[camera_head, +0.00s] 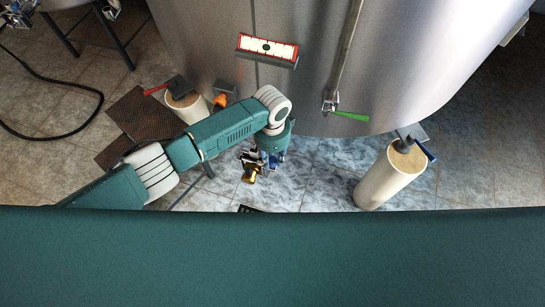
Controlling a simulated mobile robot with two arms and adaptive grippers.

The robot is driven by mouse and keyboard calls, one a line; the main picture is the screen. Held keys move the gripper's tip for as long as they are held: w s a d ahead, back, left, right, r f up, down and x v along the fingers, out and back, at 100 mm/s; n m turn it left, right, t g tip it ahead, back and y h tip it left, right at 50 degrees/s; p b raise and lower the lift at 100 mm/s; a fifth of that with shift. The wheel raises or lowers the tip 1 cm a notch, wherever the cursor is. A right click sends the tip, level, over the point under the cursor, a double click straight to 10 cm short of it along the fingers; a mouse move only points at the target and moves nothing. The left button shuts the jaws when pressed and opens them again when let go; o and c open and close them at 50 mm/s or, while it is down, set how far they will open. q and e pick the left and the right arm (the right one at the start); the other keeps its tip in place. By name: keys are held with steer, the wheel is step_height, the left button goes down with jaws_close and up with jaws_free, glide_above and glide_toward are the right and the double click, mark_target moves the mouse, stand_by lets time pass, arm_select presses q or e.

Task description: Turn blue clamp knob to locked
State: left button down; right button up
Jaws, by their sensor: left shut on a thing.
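My left arm reaches in from the left, and its left gripper (264,160) points down low in front of the steel tank. It is shut on the blue clamp knob (277,158), of which only a small blue part shows at the gripper's right side. The fingers and wrist hide most of the knob, so I cannot tell how far it is turned. A brass-coloured fitting (250,174) shows just below and left of the gripper. My right gripper is not in view.
The large steel tank (420,60) fills the back. A green lever (351,117) hangs at its pipe. A cream post (388,178) at the right has a blue lever (427,151); a second post (186,106) at the left has a red lever (155,89). An orange knob (220,100) is nearby.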

mark_target(272, 158)
arm_select(q)
steer(key=shift+m, duration=0.3)
steer(key=c, duration=1.4)
jaws_free()
steer(key=shift+c, duration=0.2)
steer(key=shift+r, duration=0.15)
step_height(272, 158, up, 12)
steer(key=shift+w, duration=0.25)
